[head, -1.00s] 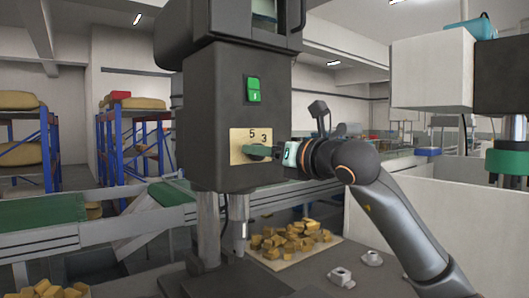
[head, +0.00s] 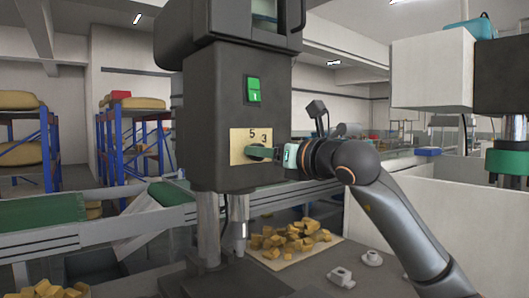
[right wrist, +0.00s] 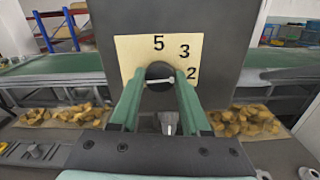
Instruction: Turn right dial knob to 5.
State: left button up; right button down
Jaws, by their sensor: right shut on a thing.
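The right dial knob (right wrist: 160,75) is a dark round knob with a pale line across its face. It sits on a tan plate (head: 239,146) marked 5, 3 and 2 on the front of a dark machine. In the right wrist view the line lies nearly level; the 5 is above the knob, the 3 up to the right and the 2 to the right. My right gripper (head: 262,153) reaches in from the right and is shut on the knob, with one green finger on each side (right wrist: 159,82). My left gripper is in neither view.
A green switch (head: 253,90) is above the plate on the machine (head: 220,100). Below are a metal post (head: 208,228) and a tray of yellow-brown pieces (head: 293,238). A conveyor (head: 45,211) runs behind. A white box wall (head: 440,225) stands to the right of my right arm.

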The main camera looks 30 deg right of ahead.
jog(key=shift+a+f+n+p, duration=0.1)
jog(key=shift+n+p, duration=0.6)
jog(key=shift+n, duration=3.55)
jog(key=shift+a+n+p, duration=0.1)
jog(key=shift+n+p, duration=0.55)
jog(key=shift+n, duration=3.6)
jog(key=shift+c, duration=1.9)
grip_release()
